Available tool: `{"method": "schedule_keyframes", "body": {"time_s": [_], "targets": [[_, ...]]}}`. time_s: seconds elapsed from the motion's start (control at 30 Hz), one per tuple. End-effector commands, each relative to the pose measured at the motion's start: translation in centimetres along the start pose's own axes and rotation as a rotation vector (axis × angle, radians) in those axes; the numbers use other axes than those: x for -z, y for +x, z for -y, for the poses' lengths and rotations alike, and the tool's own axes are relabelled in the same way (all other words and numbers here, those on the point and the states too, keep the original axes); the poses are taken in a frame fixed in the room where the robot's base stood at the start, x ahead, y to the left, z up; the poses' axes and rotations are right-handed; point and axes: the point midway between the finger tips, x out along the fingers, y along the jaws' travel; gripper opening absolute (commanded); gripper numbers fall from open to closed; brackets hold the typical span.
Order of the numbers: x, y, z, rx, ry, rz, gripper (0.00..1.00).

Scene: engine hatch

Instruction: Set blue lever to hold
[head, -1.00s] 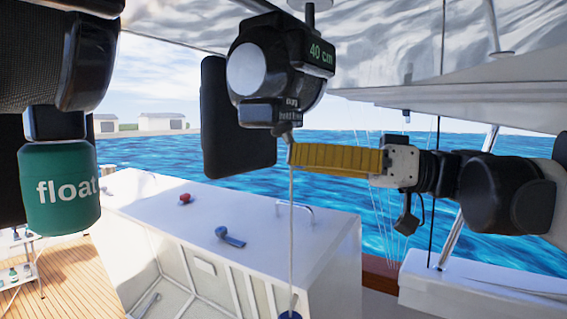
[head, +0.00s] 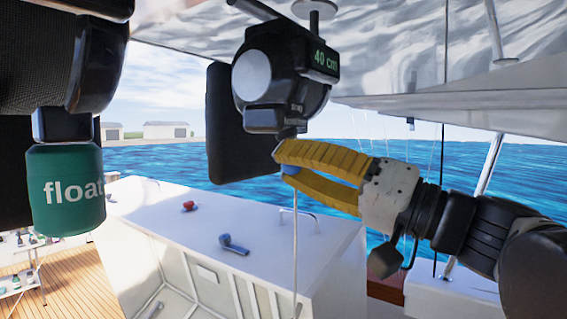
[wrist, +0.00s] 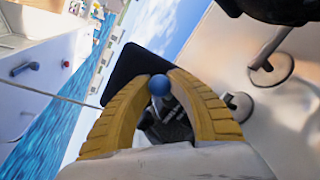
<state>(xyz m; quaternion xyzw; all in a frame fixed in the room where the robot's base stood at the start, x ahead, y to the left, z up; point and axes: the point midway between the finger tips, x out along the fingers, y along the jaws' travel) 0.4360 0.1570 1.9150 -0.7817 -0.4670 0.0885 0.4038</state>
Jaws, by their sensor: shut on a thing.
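My gripper (head: 283,160) is shut on a small blue ball (head: 291,168) just below the black device (head: 280,80) marked "40 cm". The wrist view shows the ball (wrist: 159,84) between the yellow fingertips. A blue lever (head: 234,245) lies on the white box top, below and left of my gripper and apart from it. The lever also shows in the wrist view (wrist: 25,68). No "hold" mark is readable.
A red knob (head: 188,205) sits on the white box (head: 150,205), behind the lever. A thin cord (head: 295,240) runs down below my gripper. A green "float" cylinder (head: 65,190) hangs at left. A black panel (head: 228,130) hangs beside the device.

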Motion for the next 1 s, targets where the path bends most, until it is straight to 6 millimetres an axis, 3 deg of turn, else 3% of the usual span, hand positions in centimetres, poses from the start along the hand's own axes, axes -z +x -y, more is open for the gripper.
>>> {"method": "schedule_keyframes", "body": {"time_s": [0.43, 0.47, 0.53, 0.87, 1.0], "targets": [[0.1, 0.1, 0.2, -0.002, 0.010, -0.008, 0.00], [0.1, 0.1, 0.2, -0.002, 0.010, -0.008, 0.24], [0.1, 0.1, 0.2, -0.003, 0.009, -0.008, 0.45], [0.0, -0.1, 0.1, -0.004, 0.008, -0.007, 0.48], [0.1, -1.2, 0.0, -0.006, 0.007, -0.009, 0.48]]}}
